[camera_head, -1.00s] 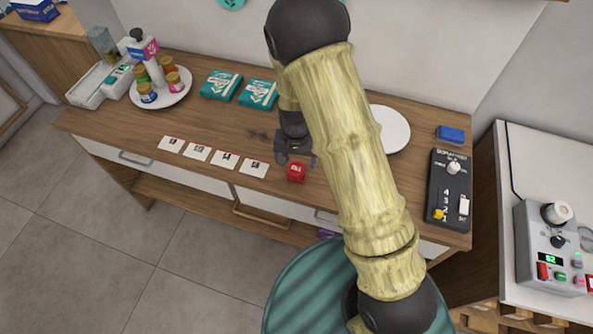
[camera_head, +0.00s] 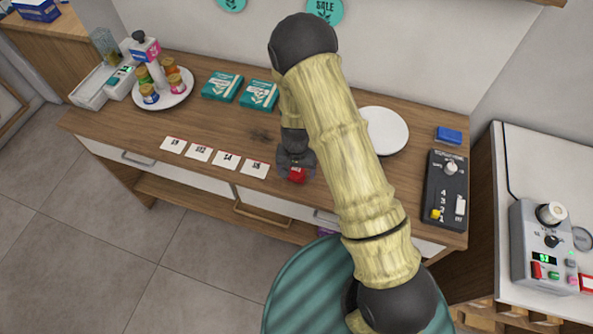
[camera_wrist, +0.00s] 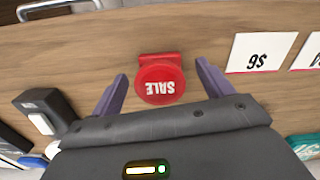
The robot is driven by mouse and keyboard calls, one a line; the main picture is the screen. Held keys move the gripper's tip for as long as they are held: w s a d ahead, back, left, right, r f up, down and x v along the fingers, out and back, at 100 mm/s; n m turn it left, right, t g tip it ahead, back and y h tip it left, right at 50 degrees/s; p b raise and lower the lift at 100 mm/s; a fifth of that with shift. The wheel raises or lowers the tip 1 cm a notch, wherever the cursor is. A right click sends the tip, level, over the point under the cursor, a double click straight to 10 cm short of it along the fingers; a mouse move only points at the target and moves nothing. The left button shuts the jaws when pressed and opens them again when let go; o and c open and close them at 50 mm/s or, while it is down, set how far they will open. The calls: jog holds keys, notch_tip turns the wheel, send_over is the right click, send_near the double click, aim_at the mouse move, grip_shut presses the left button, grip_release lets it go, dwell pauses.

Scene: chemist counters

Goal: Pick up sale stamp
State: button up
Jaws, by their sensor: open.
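The sale stamp (camera_wrist: 160,82) is red with a round top lettered "SALE", which reads upside down in the wrist view. It stands on the wooden counter, and in the head view the red stamp (camera_head: 297,175) is near the counter's front edge, right of the price cards. My gripper (camera_wrist: 160,88) is open, with one purple finger on each side of the stamp and gaps showing between the fingers and it. In the head view my gripper (camera_head: 296,168) is over the stamp and hides part of it.
Several white price cards (camera_head: 228,160) lie left of the stamp. Two teal boxes (camera_head: 258,96), a plate of jars (camera_head: 163,100) and an empty white plate (camera_head: 386,130) stand further back. A black control panel (camera_head: 446,190) is at the right. A dark object (camera_wrist: 46,115) lies left in the wrist view.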

jog(key=shift+f, duration=0.95)
jog(key=shift+c, duration=0.2)
jog(key=c, duration=1)
